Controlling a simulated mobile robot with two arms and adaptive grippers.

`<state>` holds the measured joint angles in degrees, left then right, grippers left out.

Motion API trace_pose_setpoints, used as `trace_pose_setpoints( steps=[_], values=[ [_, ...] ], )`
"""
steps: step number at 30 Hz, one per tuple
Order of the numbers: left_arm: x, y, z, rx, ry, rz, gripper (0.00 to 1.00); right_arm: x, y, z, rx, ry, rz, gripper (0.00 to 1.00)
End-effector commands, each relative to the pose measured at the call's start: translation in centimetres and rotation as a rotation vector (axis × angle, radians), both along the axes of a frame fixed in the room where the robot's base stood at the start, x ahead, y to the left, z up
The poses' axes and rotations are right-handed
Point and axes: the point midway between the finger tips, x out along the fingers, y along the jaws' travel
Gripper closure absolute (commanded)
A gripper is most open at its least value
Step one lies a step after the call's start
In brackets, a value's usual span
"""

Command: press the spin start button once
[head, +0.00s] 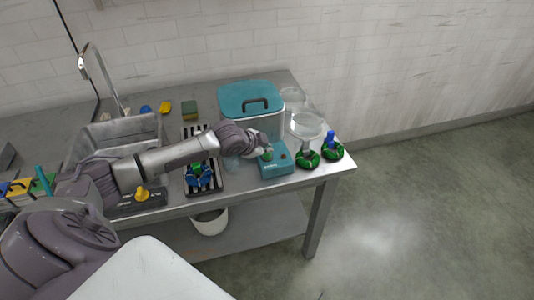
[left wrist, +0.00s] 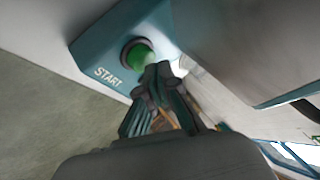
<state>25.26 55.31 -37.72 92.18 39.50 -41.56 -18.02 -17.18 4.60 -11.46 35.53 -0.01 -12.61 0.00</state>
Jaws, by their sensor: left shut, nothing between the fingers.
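The spin start button is green. In the left wrist view the button (left wrist: 140,55) sits in a dark ring on the teal control box, beside the white word START. My left gripper (left wrist: 160,72) is shut and empty, with its fingertips at the button's edge; I cannot tell if they touch it. In the head view the teal control box (head: 277,170) juts from the front of a clear machine with a teal lid (head: 250,97). My left gripper (head: 264,152) is over this box and partly hides the green button. My right gripper is not in view.
Green and blue skeins on stands (head: 332,149) are right of the control box. Clear round dishes (head: 305,125) stand behind them. A striped rack (head: 205,187) with skeins and a metal sink (head: 118,131) lie to the left. A white bucket (head: 209,222) is below the table.

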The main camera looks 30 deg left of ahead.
Motion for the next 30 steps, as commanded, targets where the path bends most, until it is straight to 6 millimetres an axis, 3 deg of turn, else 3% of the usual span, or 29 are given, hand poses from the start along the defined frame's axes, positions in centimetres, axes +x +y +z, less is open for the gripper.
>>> trace_pose_setpoints(
  steps=[30],
  values=[
    [0.0,0.0,-1.2,0.000,0.001,0.000,1.00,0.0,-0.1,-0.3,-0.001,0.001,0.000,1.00]
  ],
)
